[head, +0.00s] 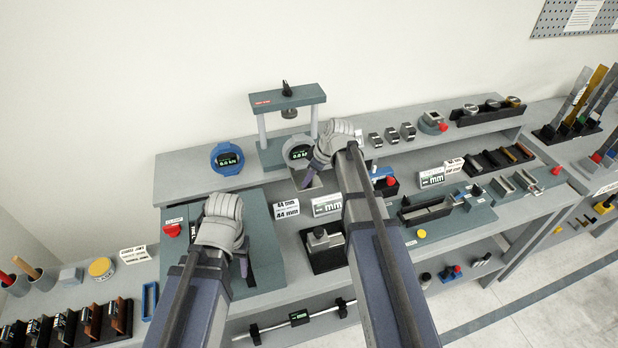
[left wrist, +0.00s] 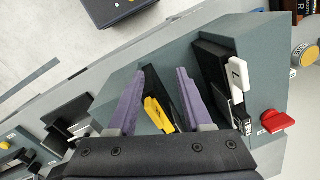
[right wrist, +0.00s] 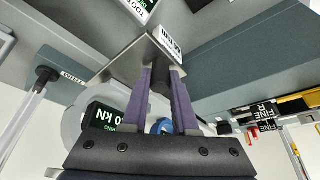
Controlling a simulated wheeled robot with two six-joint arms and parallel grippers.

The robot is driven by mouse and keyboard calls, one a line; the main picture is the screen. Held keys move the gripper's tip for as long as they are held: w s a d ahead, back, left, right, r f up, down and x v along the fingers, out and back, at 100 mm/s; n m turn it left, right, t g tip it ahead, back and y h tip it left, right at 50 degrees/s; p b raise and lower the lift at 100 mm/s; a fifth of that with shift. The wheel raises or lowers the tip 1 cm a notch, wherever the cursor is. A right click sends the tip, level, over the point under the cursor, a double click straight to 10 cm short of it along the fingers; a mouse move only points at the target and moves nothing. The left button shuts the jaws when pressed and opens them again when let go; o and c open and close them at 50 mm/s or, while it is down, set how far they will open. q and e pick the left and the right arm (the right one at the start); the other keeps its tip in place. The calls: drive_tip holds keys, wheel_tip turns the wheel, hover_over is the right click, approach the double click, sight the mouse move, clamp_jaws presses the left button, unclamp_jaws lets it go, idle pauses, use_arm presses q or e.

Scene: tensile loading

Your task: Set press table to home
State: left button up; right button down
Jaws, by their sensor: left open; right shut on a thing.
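The press (head: 287,97) stands on the back shelf, with a green crossbar on two grey columns. My right gripper (head: 309,178) is at the front of its base, beside a grey plate (head: 327,187). My left gripper (left wrist: 155,95) is open above the green clamp unit (left wrist: 265,50). A yellow and black part (left wrist: 158,115) shows between its fingers.
A blue-rimmed gauge (head: 227,158) stands left of the press and a grey gauge (head: 297,149) in front of it. A red knob (head: 172,230) is on the clamp unit. Label blocks (head: 327,205) and a black fixture (head: 322,238) stand close to my right arm.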

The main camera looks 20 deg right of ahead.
sight(305, 144)
drive_tip(key=shift+w, duration=0.1)
drive_tip(key=w, duration=1.2)
drive_tip(key=shift+w+a, duration=0.2)
drive_tip(key=shift+w, duration=0.05)
drive_tip(key=c, duration=0.7)
unclamp_jaws()
drive_tip(key=shift+w, duration=0.1)
drive_tip(key=shift+c, duration=0.2)
drive_tip(key=shift+o, duration=0.3)
drive_tip(key=p+v, duration=0.7)
drive_tip(key=v, duration=0.1)
